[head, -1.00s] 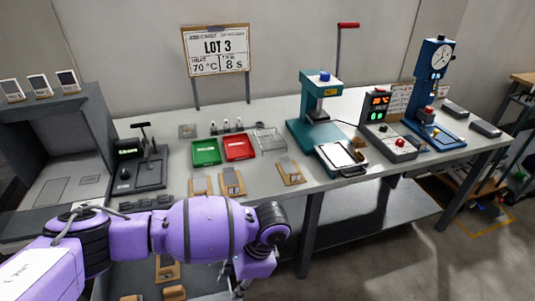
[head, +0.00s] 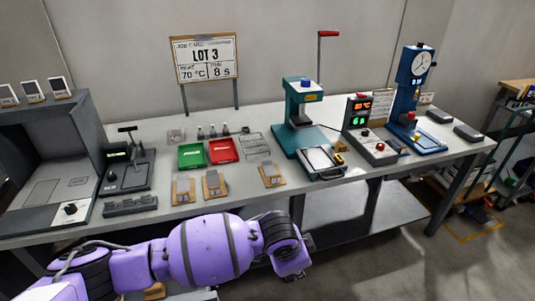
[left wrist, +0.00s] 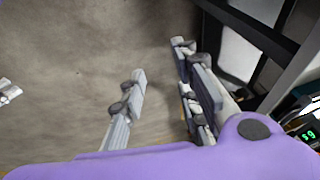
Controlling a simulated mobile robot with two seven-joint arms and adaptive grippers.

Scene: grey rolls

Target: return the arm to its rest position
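My left arm (head: 205,248) is purple and lies across the lower part of the head view, in front of the bench. My left gripper (head: 307,243) is only partly visible at the wrist's right end, near the bench's front edge. In the left wrist view my left gripper (left wrist: 160,68) has its two grey fingers spread apart. Nothing is between them, and grey floor shows beyond. My right arm and gripper are in neither view.
The bench (head: 330,192) carries a green tray (head: 191,155), a red tray (head: 222,151), a teal press (head: 297,115), a control box (head: 375,147) and a blue gauge stand (head: 415,90). Small wooden-based pieces (head: 214,185) lie near its front edge.

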